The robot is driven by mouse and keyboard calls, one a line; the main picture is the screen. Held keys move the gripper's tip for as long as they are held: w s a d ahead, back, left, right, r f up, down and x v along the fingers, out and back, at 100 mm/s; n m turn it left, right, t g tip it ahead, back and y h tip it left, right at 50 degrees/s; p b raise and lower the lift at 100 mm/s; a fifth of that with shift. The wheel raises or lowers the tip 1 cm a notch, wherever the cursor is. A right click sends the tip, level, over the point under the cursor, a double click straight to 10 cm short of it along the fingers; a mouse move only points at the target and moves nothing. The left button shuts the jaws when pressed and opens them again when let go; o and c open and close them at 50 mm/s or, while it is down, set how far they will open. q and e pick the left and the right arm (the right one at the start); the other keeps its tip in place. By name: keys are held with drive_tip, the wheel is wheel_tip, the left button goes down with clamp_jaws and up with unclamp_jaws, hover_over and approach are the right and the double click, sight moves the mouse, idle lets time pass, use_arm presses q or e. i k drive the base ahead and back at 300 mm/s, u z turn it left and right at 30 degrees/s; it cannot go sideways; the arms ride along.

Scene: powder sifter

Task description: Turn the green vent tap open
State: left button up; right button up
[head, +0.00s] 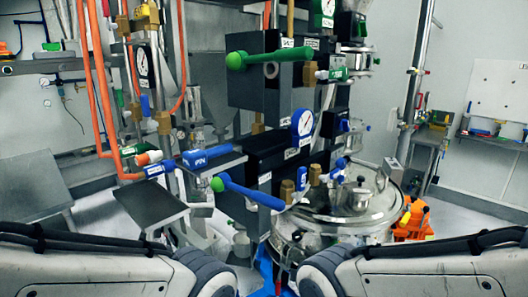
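A long green lever handle (268,57) with a round green knob at its left end lies almost level across the upper dark box in the middle of the head view. A smaller green tap handle (338,74) sits to its right, with a brass fitting beside it. I cannot tell from the labels which of these is the vent tap. My two arms enter from the lower left and lower right, well below both green handles. Neither gripper shows in the view.
A blue lever (250,194) with a green inner end sticks out lower down. A steel lidded vessel (350,205) stands at the lower middle right. Orange hoses (100,80) and pipes crowd the left. A shelf with tubs (483,126) stands far right.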

sight(331, 74)
drive_tip(key=u, duration=0.05)
drive_tip(key=k, duration=0.6)
drive_tip(key=z, duration=0.5)
drive_tip(key=i, duration=1.3)
drive_tip(key=z, duration=0.3)
